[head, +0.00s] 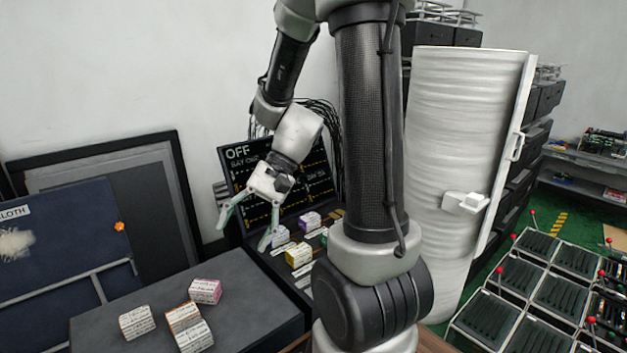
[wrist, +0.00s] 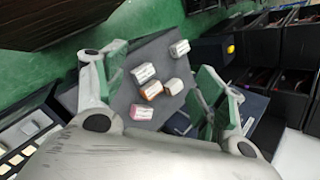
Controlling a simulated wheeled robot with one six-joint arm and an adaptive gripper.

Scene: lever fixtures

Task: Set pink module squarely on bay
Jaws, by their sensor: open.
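The pink module (head: 205,291), a small block with a printed white label, lies on a dark grey table top (head: 255,290) beside other blocks. In the wrist view the pink module (wrist: 141,113) is at the near edge of the group. My gripper (head: 245,229) is open and empty, above and behind the table, apart from the module. Its two green-padded fingers spread wide in the wrist view (wrist: 163,75). The bay rack stands right of the table under a dark panel (head: 285,185) reading "OFF" and "BAY ONE". A purple module (head: 309,220) and a yellow module (head: 298,254) sit there. My arm hides part of the rack.
An orange-sided block (head: 183,316) and white-labelled blocks (head: 136,321) (head: 195,337) lie close to the pink module. A blue cloth board (head: 60,260) stands at left. A white cylinder (head: 460,150) stands at right, near lever fixtures (head: 520,275). The table's right part is clear.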

